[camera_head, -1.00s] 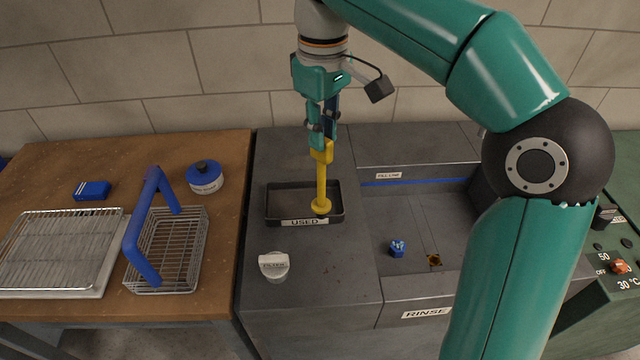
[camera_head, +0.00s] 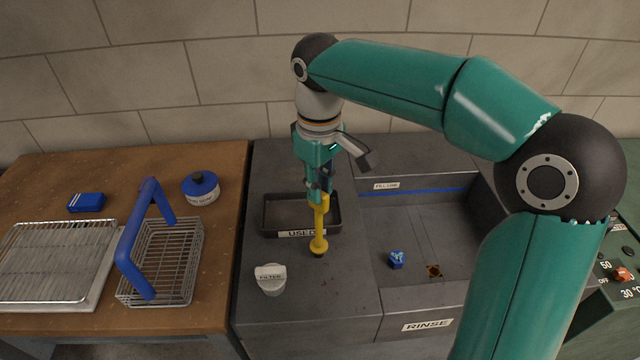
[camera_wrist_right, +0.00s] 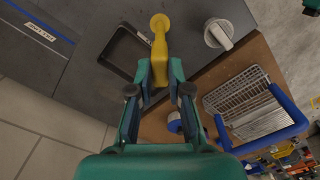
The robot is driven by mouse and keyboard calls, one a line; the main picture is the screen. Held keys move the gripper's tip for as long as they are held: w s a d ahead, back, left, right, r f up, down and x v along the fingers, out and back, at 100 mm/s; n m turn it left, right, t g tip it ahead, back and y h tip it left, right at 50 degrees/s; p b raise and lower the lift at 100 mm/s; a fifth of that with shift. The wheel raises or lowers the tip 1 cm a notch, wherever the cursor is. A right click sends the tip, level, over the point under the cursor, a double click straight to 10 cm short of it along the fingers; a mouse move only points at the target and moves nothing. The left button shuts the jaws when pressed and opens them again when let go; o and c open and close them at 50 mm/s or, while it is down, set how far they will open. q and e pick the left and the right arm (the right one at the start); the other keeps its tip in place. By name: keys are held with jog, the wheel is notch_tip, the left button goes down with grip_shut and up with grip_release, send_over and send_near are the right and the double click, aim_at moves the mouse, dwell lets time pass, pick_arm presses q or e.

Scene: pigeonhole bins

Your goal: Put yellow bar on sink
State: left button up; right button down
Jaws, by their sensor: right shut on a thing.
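The yellow bar (camera_head: 319,226) is a thin rod with a round flange near its lower end. My right gripper (camera_head: 317,192) is shut on its upper part and holds it upright, flange down. The bar also shows in the right wrist view (camera_wrist_right: 159,42), between the fingers (camera_wrist_right: 160,84). In the head view its lower end appears in front of the black USED tray (camera_head: 270,215), over the grey sink top (camera_head: 330,290). I cannot tell whether the tip touches the surface. My left gripper is not in view.
A grey FILTER knob (camera_head: 270,278) stands to the left of the bar. The basin at right holds a small blue object (camera_head: 397,259). The wooden table (camera_head: 215,235) at left bears a wire basket (camera_head: 170,262) with a blue handle, a rack (camera_head: 55,260) and a blue-lidded tub (camera_head: 201,188).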

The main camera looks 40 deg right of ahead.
jog(key=shift+f, duration=0.2)
jog(key=c, duration=1.1)
grip_release()
jog(key=shift+r, duration=0.1)
jog(key=shift+r, duration=0.1)
notch_tip(320, 180, up, 12)
jog(key=p, duration=0.1)
jog(key=shift+p, duration=0.4)
